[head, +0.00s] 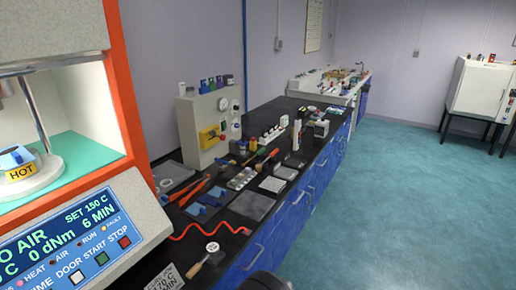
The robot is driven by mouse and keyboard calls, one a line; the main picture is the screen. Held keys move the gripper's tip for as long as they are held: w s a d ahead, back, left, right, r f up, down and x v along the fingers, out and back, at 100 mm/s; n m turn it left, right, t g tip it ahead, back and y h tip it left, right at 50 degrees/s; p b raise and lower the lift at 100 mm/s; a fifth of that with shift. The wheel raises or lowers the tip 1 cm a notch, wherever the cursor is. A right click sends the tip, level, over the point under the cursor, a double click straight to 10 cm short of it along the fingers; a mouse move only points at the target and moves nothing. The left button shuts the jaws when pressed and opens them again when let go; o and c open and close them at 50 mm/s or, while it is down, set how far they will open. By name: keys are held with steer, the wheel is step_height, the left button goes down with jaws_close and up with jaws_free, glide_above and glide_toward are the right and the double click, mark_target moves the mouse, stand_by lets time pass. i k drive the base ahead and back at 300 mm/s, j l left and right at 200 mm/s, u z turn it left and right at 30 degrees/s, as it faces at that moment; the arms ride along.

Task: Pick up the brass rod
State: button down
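I cannot make out the brass rod for certain. A short tan stick (198,267) lies near the front of the black bench, by a small round white-faced piece (212,247); it may be a wooden handle or a rod. Small yellowish and red-handled items farther back are too small to tell apart. No fingers of my gripper show. A dark rounded shape at the bottom edge may be part of my arm.
The orange-framed machine (122,80) with a HOT-marked part and control panel stands close at left. The black bench (262,225) with blue drawers holds a red coiled hose (205,231), trays and a beige gauge box (190,130). Teal floor (400,220) at right is clear.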

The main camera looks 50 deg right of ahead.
mark_target(263, 149)
steer(key=i+l+z, duration=0.1)
steer(key=l, duration=0.35)
steer(key=i+l, duration=0.1)
steer(key=l, duration=0.35)
steer(key=i+l+z, duration=0.15)
steer(key=l, duration=0.3)
steer(key=l+z, duration=0.1)
steer(key=l, duration=0.3)
steer(key=i+l, duration=0.2)
steer(key=l, duration=0.25)
steer(key=i+l+z, duration=0.15)
steer(key=l, duration=0.25)
steer(key=i+l+z, duration=0.1)
steer(key=l, duration=0.3)
steer(key=i+l+u, duration=0.35)
steer(key=l+u, duration=0.35)
steer(key=l, duration=0.25)
steer(key=i+l+u, duration=0.15)
steer(key=l+u, duration=0.2)
steer(key=l, duration=0.2)
steer(key=l+u, duration=0.35)
steer(key=l, duration=0.25)
